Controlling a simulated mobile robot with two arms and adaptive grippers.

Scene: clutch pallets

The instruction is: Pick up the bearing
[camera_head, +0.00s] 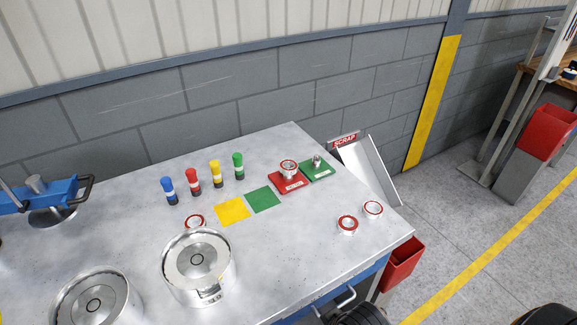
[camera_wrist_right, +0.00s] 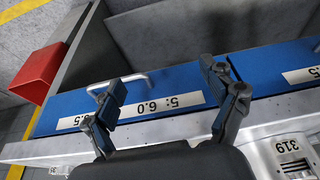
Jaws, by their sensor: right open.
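Several bearings with red rings and metal bodies are on the metal table. Two sit close together near the right edge in the head view: one bearing (camera_head: 347,225) and another bearing (camera_head: 373,209). A third bearing (camera_head: 289,169) stands on the red plate (camera_head: 290,183). Another bearing (camera_head: 195,221) is partly hidden behind a round metal housing (camera_head: 197,266). My right gripper (camera_wrist_right: 165,108) is open and empty in the right wrist view, in front of blue drawers below the table edge. No bearing shows between its fingers. My left gripper is not in view.
Blue, red, yellow and green cylinders (camera_head: 203,179) stand behind yellow and green squares (camera_head: 248,206). A green plate (camera_head: 316,171) holds a small metal part. A scrap chute (camera_head: 368,170) and red bin (camera_head: 402,264) flank the table. Drawer handles (camera_wrist_right: 120,86) protrude near my gripper.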

